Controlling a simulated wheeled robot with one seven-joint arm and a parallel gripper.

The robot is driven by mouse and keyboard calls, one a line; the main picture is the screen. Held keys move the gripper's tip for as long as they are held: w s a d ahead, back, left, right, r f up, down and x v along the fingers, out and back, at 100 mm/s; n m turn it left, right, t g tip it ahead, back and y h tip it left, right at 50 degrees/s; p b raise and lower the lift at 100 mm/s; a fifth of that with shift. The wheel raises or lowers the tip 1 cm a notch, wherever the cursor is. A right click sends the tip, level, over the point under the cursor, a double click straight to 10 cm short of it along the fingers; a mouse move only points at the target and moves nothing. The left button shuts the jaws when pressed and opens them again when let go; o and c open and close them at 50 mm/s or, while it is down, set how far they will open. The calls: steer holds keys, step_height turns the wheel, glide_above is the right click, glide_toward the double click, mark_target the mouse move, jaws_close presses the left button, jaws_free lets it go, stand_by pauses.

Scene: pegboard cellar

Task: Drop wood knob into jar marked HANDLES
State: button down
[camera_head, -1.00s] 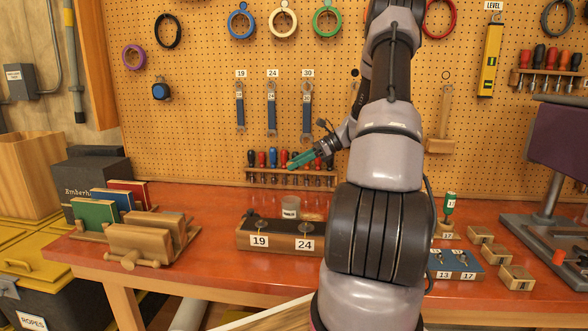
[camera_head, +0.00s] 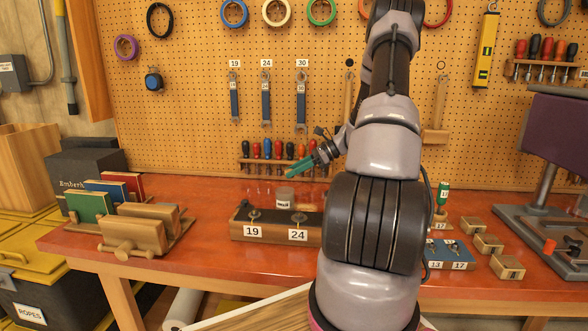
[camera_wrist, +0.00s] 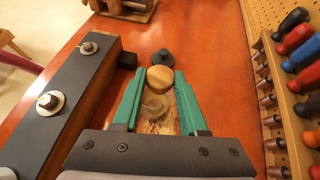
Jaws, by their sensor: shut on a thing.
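My gripper (camera_wrist: 160,88) has green fingers and is shut on a round wood knob (camera_wrist: 160,78), held at the fingertips. In the head view my gripper (camera_head: 293,172) is above a small clear jar (camera_head: 285,197) on the red bench, behind the block marked 19 and 24. The jar's label is too small to read surely. In the wrist view a pale round shape, likely the jar (camera_wrist: 155,107), shows between the fingers, partly covered by the knob. The knob cannot be made out in the head view.
The dark-topped block (camera_head: 247,233) stands in front of the jar. A screwdriver rack (camera_head: 262,168) is behind it at the pegboard. In the wrist view a small dark round piece (camera_wrist: 163,58) lies beyond the knob. A wooden holder with books (camera_head: 137,240) stands left, with clear bench between.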

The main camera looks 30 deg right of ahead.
steer(key=shift+c, duration=1.8)
jaws_free()
steer(key=v, duration=1)
steer(key=shift+d+r, duration=0.15)
steer(key=shift+d, duration=0.25)
steer(key=shift+s, duration=0.1)
